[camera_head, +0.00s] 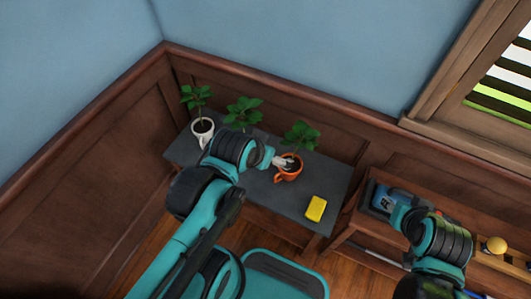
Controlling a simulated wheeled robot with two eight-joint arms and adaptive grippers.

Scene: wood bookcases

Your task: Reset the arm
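My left gripper (283,162) is at the orange mug (290,173), with its pale fingertips at the mug's rim. The mug has a handle on its left and stands upright on the dark table (255,189). A green plant (300,136) rises just behind it. I cannot tell whether the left fingers are open, shut or holding something. My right arm reaches over the wooden shelf unit at the right. Its wrist end is beside a blue and black object (388,200). The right fingers cannot be made out there.
A white mug (202,131) with a plant stands at the table's left, with another plant (243,110) partly behind my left arm. A yellow block (316,208) lies at the front right. A yellow ball (496,245) sits on the shelf unit (375,230). Panelled walls close the corner.

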